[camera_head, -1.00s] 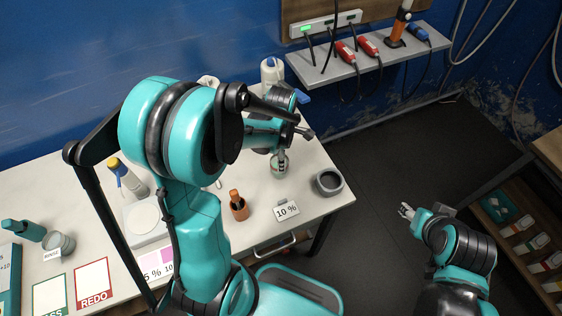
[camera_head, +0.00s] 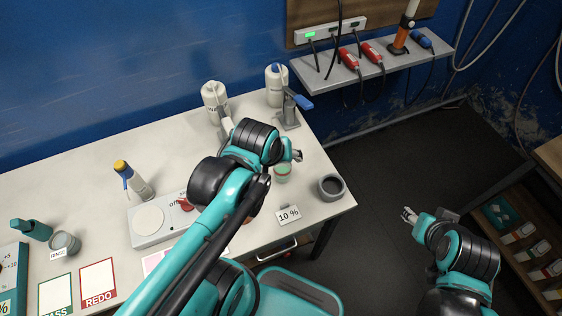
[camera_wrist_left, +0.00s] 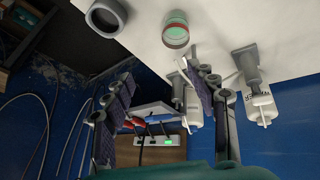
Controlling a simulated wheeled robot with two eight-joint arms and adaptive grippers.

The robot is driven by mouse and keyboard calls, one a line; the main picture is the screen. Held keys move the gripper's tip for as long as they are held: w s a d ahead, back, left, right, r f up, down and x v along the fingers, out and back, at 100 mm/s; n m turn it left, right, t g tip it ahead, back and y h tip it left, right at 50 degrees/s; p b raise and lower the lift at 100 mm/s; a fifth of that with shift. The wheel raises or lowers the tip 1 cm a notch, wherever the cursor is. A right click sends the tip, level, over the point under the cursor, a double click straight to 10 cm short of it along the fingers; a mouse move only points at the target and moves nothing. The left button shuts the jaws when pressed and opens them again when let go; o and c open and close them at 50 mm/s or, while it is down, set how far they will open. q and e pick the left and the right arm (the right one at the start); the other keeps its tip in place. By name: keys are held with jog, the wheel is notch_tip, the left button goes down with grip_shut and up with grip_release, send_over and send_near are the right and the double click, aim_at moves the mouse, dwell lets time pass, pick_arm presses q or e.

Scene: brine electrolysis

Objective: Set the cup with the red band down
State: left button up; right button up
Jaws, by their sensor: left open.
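The cup with the red band (camera_head: 282,173) is a small clear cup with green contents. It stands upright on the white table, near its right end. In the left wrist view the cup (camera_wrist_left: 176,32) shows its red band near the rim, beyond the fingers and apart from them. My left gripper (camera_wrist_left: 157,73) is open with nothing between its fingers. In the head view the left wrist hides most of that gripper, just behind the cup. My right gripper (camera_head: 408,214) is away from the table over the dark floor, too small to tell its jaws.
A grey round holder (camera_head: 331,187) and a "10 %" card (camera_head: 288,214) stand near the cup. A clamp stand with a blue handle (camera_head: 290,115) and white bottles (camera_head: 214,97) are behind. A white device (camera_head: 150,222) is further left. A shelf (camera_head: 372,67) hangs at the back.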

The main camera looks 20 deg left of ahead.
pick_arm(q)
jog(key=m, duration=0.1)
jog(key=s+m+t, duration=0.1)
jog(key=m, duration=0.1)
jog(key=s+m, duration=0.1)
jog(key=m, duration=0.1)
jog(key=shift+d+r+t, duration=0.3)
jog(key=shift+f, duration=0.1)
